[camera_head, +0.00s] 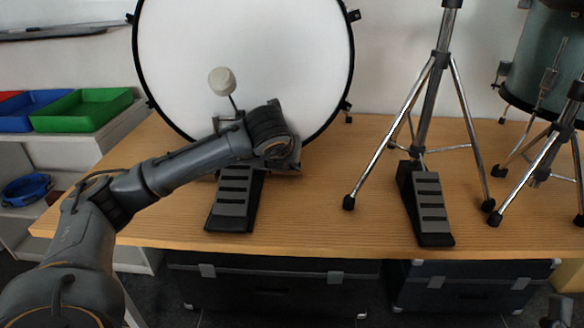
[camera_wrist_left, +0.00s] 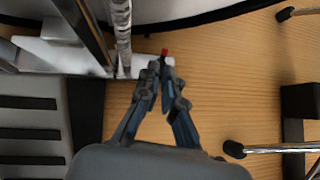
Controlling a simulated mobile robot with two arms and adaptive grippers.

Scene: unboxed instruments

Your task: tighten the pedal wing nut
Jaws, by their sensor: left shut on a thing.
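The bass drum pedal (camera_head: 234,200) stands on the wooden table in front of the drum, its beater (camera_head: 222,81) upright near the white head. The pedal's ribbed footboard (camera_wrist_left: 30,125) is at the left of the left wrist view. My left gripper (camera_wrist_left: 162,68) is beside the right end of the pedal's pale base plate. Its fingers are closed together on a small part with a red tip (camera_wrist_left: 164,52), which looks like the wing nut; most of it is hidden between the fingertips. In the head view my wrist hides the fingertips. A dark piece at the bottom right corner may be my right gripper (camera_head: 560,313).
The bass drum (camera_head: 245,50) stands right behind the pedal. A hi-hat stand with spread legs (camera_head: 470,130) and its pedal (camera_head: 428,205) stand to the right. Bare table top (camera_head: 320,215) lies between the two pedals. Coloured trays (camera_head: 82,108) sit on the left shelf.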

